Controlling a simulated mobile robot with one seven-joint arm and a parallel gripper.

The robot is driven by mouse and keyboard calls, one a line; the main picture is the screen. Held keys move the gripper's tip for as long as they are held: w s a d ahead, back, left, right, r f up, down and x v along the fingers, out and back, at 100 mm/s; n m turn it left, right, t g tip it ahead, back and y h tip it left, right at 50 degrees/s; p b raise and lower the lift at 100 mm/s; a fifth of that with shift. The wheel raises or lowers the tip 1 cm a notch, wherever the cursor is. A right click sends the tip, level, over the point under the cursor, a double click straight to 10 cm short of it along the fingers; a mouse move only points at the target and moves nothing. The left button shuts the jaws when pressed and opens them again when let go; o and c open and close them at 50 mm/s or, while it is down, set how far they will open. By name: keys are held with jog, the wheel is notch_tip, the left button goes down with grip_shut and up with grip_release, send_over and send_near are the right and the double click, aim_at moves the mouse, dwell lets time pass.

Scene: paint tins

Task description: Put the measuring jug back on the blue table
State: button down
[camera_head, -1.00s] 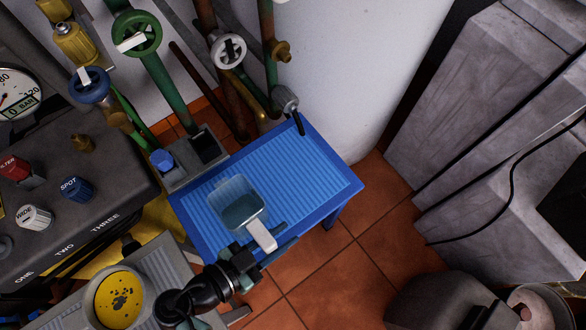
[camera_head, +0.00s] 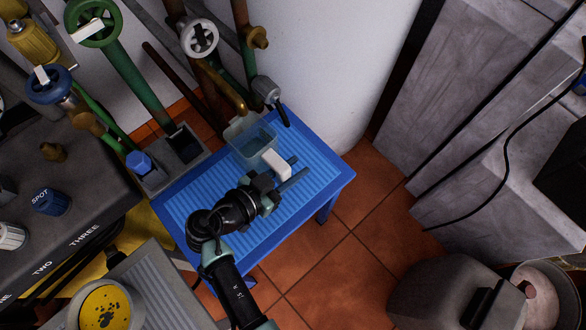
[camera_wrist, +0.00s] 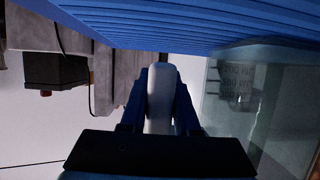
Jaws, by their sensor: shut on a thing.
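The measuring jug (camera_head: 252,145) is clear with a pale handle (camera_head: 276,163). In the head view it is over the far edge of the blue table (camera_head: 320,170), near the pipes. My gripper (camera_head: 287,174) is shut on the handle, on the jug's near right side. In the wrist view, my gripper (camera_wrist: 160,105) has the handle between its two fingers. The jug's clear wall with markings (camera_wrist: 235,95) shows at right. The ribbed blue tabletop (camera_wrist: 180,22) spans the top of that view, close to the jug. I cannot tell whether the jug touches it.
A grey double-bin holder (camera_head: 165,175) with a blue item stands at the table's left. Pipes and a grey-headed valve (camera_head: 266,90) rise behind the far edge. A tin of yellow paint (camera_head: 103,305) is at lower left. The table's right part is clear.

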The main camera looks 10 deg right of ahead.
jog(key=c, duration=0.6)
grip_release()
jog(key=shift+f, duration=0.1)
jog(key=shift+c, duration=0.2)
